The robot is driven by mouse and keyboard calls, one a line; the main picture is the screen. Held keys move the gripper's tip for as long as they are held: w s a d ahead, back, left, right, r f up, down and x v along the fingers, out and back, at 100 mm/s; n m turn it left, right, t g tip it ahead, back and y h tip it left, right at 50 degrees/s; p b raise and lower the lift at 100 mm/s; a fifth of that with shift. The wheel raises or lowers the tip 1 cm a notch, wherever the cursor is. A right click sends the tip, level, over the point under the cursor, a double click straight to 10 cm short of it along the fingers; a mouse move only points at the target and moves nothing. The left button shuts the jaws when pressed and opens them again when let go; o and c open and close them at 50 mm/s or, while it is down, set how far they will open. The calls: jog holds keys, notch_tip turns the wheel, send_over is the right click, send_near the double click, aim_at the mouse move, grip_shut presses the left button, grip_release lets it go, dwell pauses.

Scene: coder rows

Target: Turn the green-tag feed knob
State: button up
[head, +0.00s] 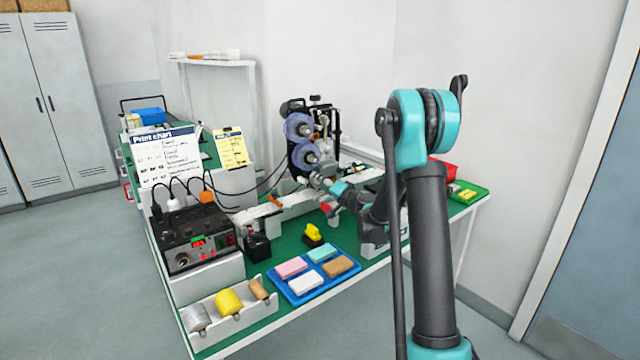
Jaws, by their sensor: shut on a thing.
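The coder (318,140) stands upright at the back of the green-topped bench, a dark machine with two purple-blue wheels (300,126) on its front. My arm reaches in from the right. My gripper (319,181) is at the coder's lower front, just below the lower wheel. It is shut on a small part there, at the place of the feed knob, which the fingers mostly hide. I cannot make out a green tag at the fingers, or how far the knob is turned.
A black control box (195,236) with cables stands at the left, behind a white bin (235,311) of rolls. A blue tray (316,288) holds several coloured blocks. A white rail (262,212) runs before the coder. A green tray (467,192) lies at the right end.

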jog(key=shift+m, duration=1.3)
jog(key=o, duration=1.1)
jog(key=shift+o, duration=0.2)
jog(key=v, duration=1.2)
